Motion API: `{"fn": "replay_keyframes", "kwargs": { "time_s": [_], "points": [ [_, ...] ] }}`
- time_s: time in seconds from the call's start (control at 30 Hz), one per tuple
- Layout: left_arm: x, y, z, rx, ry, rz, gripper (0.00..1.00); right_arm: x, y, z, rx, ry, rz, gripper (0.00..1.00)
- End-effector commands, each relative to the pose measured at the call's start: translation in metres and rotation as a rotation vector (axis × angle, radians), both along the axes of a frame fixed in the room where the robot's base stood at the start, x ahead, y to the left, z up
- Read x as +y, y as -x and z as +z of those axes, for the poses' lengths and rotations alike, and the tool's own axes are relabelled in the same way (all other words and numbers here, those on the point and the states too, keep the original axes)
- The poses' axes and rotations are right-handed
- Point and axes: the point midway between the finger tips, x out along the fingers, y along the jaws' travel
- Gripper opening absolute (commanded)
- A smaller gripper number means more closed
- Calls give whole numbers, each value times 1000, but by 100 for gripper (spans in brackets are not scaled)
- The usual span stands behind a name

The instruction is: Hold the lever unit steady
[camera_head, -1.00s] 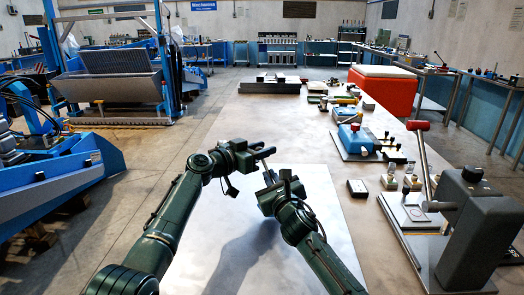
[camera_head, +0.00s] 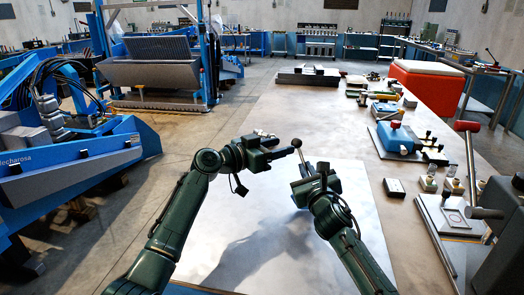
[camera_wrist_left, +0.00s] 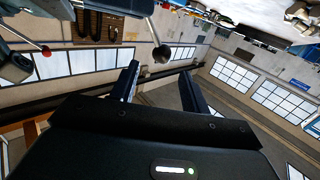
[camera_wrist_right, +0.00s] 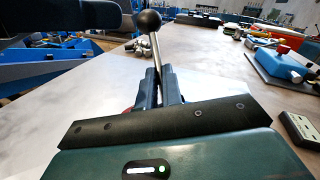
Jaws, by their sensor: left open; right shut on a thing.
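The held lever unit shows as a thin metal rod (camera_wrist_right: 155,55) with a black ball knob (camera_wrist_right: 148,21) on top. My right gripper (camera_wrist_right: 160,80) is shut on the rod below the knob. In the head view the knob (camera_head: 297,143) stands above my right gripper (camera_head: 307,174), over the bare metal sheet. My left gripper (camera_head: 283,149) is open and empty, pointing at the knob from the left. In the left wrist view the knob (camera_wrist_left: 162,53) appears beyond and between the open fingers (camera_wrist_left: 159,73); contact cannot be told. The rod's lower end is hidden.
A larger device with a red-knobbed lever (camera_head: 467,127) stands at the table's right. A small black box (camera_head: 394,187), a blue unit (camera_head: 398,138) and several small parts lie nearby. The metal sheet (camera_head: 240,225) under my arms is clear.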

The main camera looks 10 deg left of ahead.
Motion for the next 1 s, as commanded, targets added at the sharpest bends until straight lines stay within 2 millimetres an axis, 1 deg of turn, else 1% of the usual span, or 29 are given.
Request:
{"fn": "replay_keyframes", "kwargs": {
  "time_s": [0.03, 0.2, 0.33, 0.77, 0.8, 1.0],
  "points": [
    [8, 7, -1, -1, -2, 3, 46, -5, 0, -13, 20, 18, -13, 0],
    [25, 24, 1, -1, -1, 2, 46, -6, 0, -13, 19, 19, -13, 0],
    [32, 31, 2, -1, 0, 2, 46, -6, -1, -13, 19, 19, -13, 0],
    [34, 34, 3, -1, 1, 1, 46, -6, -1, -13, 20, 20, -14, 0],
    [34, 34, 3, -1, 1, 1, 47, -6, -1, -13, 20, 20, -14, 0],
    [30, 42, -9, -31, 31, 60, 47, -6, -1, -13, 20, 20, -14, 0]
  ]
}}
